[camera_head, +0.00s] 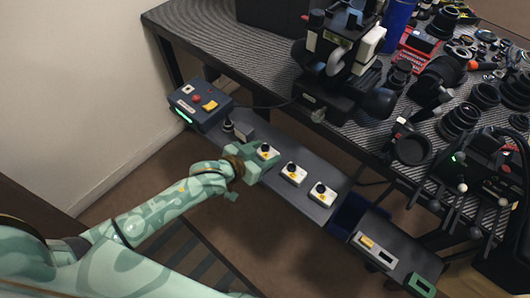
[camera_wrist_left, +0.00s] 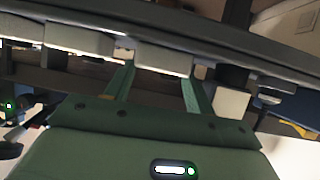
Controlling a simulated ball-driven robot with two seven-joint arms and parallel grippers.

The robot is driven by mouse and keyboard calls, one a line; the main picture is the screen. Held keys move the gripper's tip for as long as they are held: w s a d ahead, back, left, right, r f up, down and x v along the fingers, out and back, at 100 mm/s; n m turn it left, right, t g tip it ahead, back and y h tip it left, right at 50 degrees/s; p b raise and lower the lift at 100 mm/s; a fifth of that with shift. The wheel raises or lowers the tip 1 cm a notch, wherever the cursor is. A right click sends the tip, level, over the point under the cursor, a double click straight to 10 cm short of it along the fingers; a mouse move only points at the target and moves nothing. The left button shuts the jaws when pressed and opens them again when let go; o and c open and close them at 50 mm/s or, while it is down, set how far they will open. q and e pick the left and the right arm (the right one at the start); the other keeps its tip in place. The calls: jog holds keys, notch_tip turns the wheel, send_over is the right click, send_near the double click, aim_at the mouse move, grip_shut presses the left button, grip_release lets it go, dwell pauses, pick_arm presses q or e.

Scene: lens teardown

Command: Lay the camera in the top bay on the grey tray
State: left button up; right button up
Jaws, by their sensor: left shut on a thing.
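My left gripper (camera_head: 258,164) reaches in from the left over a long grey bench strip. In the left wrist view the two green fingers (camera_wrist_left: 158,92) stand either side of a white block (camera_wrist_left: 164,59). Two similar white blocks, the middle one (camera_head: 293,174) and the lower one (camera_head: 322,194), sit apart along the strip. A dark grey tray (camera_head: 400,268) at lower right has a yellow-and-white piece, a white-edged slot and a green-framed bay. My right gripper is not seen.
A dark control box (camera_head: 187,108) with a red button stands at the strip's upper left end. A small black lens-like piece (camera_head: 228,125) is near it. A dark blue bin (camera_head: 348,215) sits between strip and tray. The table behind is crowded with lenses and equipment.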

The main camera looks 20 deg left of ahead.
pick_arm(q)
jog(key=shift+r, duration=0.1)
jog(key=o, duration=1.1)
